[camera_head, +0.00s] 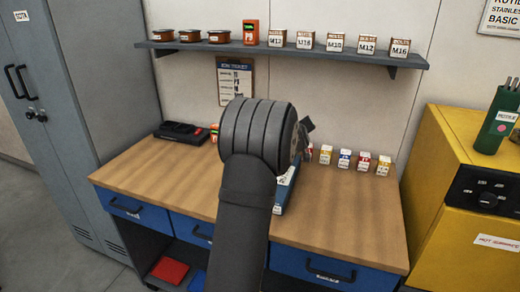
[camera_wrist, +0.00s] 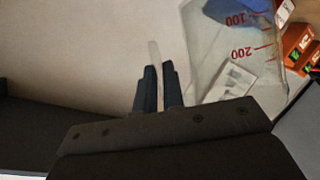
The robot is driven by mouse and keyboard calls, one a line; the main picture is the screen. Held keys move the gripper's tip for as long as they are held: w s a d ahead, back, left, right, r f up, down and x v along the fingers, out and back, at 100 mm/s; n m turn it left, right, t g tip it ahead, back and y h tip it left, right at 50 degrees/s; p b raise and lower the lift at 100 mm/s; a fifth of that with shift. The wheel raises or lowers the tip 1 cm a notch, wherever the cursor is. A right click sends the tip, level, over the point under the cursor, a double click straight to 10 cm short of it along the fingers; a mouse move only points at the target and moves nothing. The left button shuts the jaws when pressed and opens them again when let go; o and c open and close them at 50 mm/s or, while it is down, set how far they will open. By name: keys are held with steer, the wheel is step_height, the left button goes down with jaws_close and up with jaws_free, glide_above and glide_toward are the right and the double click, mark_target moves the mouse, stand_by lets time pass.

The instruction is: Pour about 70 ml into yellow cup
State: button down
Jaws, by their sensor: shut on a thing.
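My gripper (camera_wrist: 158,88) shows in the wrist view with its two dark fingers shut on a thin pale upright piece, which looks like the handle of a clear measuring jug (camera_wrist: 205,80). The jug has red marks reading 100 and 200 and holds some blue liquid (camera_wrist: 238,10) near the 100 mark. The 200 mark is lower in the picture than the 100 mark. In the head view my dark arm hides the gripper and the jug. I cannot make out a yellow cup in either view.
The wooden bench (camera_head: 340,215) has clear room at right and front left. A dark device (camera_head: 181,133) sits at its back left, and several small labelled boxes (camera_head: 345,158) line its back right. A shelf (camera_head: 290,52) hangs above. A yellow machine (camera_head: 455,165) stands at right.

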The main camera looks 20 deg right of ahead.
steer(key=shift+s+d+p, duration=0.1)
steer(key=shift+d+p, duration=0.2)
steer(key=shift+p, duration=0.05)
steer(key=s+d+f+m+y+p, duration=0.2)
steer(key=d+f+m+y+p, duration=0.1)
steer(key=d+f+m+p, duration=0.1)
steer(key=shift+d+f+m+t+y, duration=0.3)
steer(key=shift+d+f+m, duration=0.5)
steer(key=shift+d+f, duration=0.45)
stand_by(0.5)
steer(key=shift+a+f, duration=0.1)
steer(key=shift+a, duration=0.1)
